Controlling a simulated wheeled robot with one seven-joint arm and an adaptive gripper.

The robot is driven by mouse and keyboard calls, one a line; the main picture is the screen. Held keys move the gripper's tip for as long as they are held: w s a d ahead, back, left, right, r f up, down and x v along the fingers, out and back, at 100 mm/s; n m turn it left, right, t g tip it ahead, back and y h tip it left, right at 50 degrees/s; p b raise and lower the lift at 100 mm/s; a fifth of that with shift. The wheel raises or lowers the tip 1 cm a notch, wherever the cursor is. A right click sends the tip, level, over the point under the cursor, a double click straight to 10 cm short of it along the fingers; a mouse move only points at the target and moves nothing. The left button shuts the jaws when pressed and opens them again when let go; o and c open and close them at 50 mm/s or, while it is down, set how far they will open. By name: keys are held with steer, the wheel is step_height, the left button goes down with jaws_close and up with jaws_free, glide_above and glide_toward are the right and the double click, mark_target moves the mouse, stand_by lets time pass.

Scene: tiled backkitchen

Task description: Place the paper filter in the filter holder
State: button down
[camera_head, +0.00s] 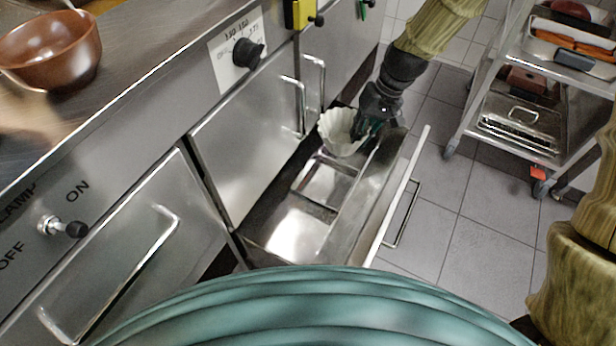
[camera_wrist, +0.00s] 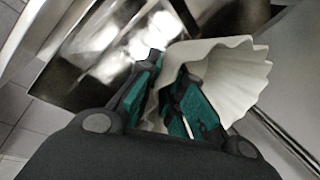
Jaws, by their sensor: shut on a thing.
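The paper filter (camera_head: 341,131) is a white, fluted cup at the far end of an open steel drawer (camera_head: 366,226). My gripper (camera_head: 368,128) reaches down over that end of the drawer and is shut on the filter's side wall. In the wrist view, the filter (camera_wrist: 232,78) sits between and beyond the teal fingers of my gripper (camera_wrist: 170,95), its fluted rim opening to the right. The fingertips are partly hidden by the paper. I cannot make out a filter holder in either view.
The drawer holds shiny metal compartments (camera_head: 324,181). A steel counter with a brown bowl (camera_head: 50,48) and knobs is at the left. A wheeled rack (camera_head: 540,95) with trays stands at the upper right. Tiled floor (camera_head: 470,235) is clear right of the drawer.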

steer(key=shift+n, duration=0.3)
steer(key=s+a+f, duration=0.2)
steer(key=s+f, duration=0.2)
steer(key=f, duration=0.1)
steer(key=s+a+f+p, duration=0.1)
steer(key=s+a+f, duration=0.2)
steer(key=f, duration=0.3)
steer(key=s+a+f+p, duration=0.1)
steer(key=s+a+f, duration=0.2)
steer(key=s+f, duration=0.2)
steer(key=shift+a+f, duration=0.15)
steer(key=shift+a, duration=0.05)
steer(key=w+d+b, duration=0.1)
steer(key=w, duration=0.4)
steer(key=w+d+f+b, duration=0.1)
steer(key=w+d+b, duration=0.1)
steer(key=w, duration=0.2)
steer(key=w+d+b, duration=0.1)
steer(key=w+d, duration=0.1)
steer(key=w, duration=0.3)
steer(key=shift+w+d+f, duration=0.2)
steer(key=shift+w+f, duration=0.1)
steer(key=shift+w, duration=0.05)
steer(key=shift+f+b, duration=1.1)
steer(key=shift+f, duration=0.75)
steer(key=shift+r, duration=0.15)
steer(key=c, duration=1.5)
jaws_free()
steer(key=shift+c, duration=0.2)
